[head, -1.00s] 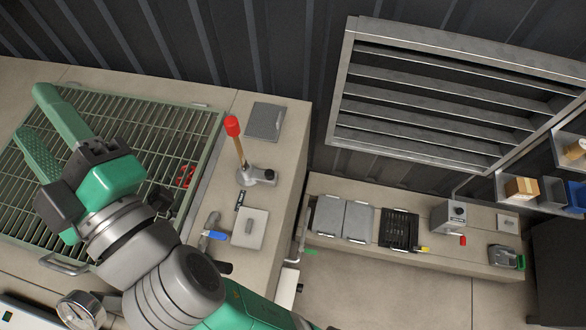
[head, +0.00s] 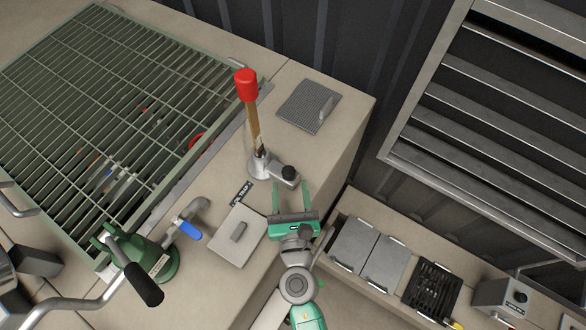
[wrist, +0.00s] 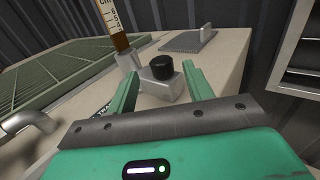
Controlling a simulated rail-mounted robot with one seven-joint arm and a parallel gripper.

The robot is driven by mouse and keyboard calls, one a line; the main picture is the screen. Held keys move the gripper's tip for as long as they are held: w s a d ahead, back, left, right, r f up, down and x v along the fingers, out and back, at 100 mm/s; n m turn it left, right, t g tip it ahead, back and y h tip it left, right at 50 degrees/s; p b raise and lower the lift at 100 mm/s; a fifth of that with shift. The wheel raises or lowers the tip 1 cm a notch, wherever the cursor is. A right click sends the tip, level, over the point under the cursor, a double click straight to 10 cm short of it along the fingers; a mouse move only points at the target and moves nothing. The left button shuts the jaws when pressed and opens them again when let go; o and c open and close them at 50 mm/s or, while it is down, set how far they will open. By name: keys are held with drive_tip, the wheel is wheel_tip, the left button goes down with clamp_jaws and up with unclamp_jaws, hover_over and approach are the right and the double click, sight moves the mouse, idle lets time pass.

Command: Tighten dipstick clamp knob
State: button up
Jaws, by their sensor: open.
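The dipstick (head: 254,125) has a red cap and a brown shaft, and stands upright in a grey base clamp (head: 266,165) on the beige bench. The black clamp knob (head: 289,172) tops the clamp's right arm. In the wrist view the knob (wrist: 162,68) appears beyond and between my fingers, with the dipstick's marked scale (wrist: 112,22) behind it to the left. My gripper (head: 291,190) is open and empty, its two green fingers pointing toward the knob from the near side. In the wrist view my gripper (wrist: 162,88) has a finger on either side of the clamp arm; contact cannot be told.
A green grating (head: 110,110) covers the bench at left. A flat grey lid (head: 238,236), a blue-handled valve (head: 187,228) and a green hand pump (head: 150,258) are nearby. A grey hatch plate (head: 308,107) lies behind the knob. The bench edge drops off at right.

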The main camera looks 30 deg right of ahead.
sight(288, 170)
drive_tip(key=x, duration=0.5)
drive_tip(key=shift+w+d+r, duration=0.1)
drive_tip(key=shift+w+d, duration=0.1)
drive_tip(key=shift+w, duration=0.1)
drive_tip(key=c, duration=1)
drive_tip(key=shift+o, duration=0.2)
drive_tip(key=shift+r+m+h+p, duration=0.1)
drive_tip(key=shift+m+h+p, duration=0.3)
drive_tip(key=shift+h, duration=0.2)
drive_tip(key=shift+a+m+g+h+p, duration=0.1)
drive_tip(key=shift+m+g+h+p, duration=0.25)
drive_tip(key=shift+m+g+h, duration=0.35)
drive_tip(key=shift+m+g+h+p, duration=0.5)
drive_tip(key=shift+m+g+h, duration=1.45)
drive_tip(key=shift+h, duration=0.55)
drive_tip(key=shift+g, duration=0.25)
drive_tip(key=o, duration=1)
drive_tip(key=shift+c, duration=0.2)
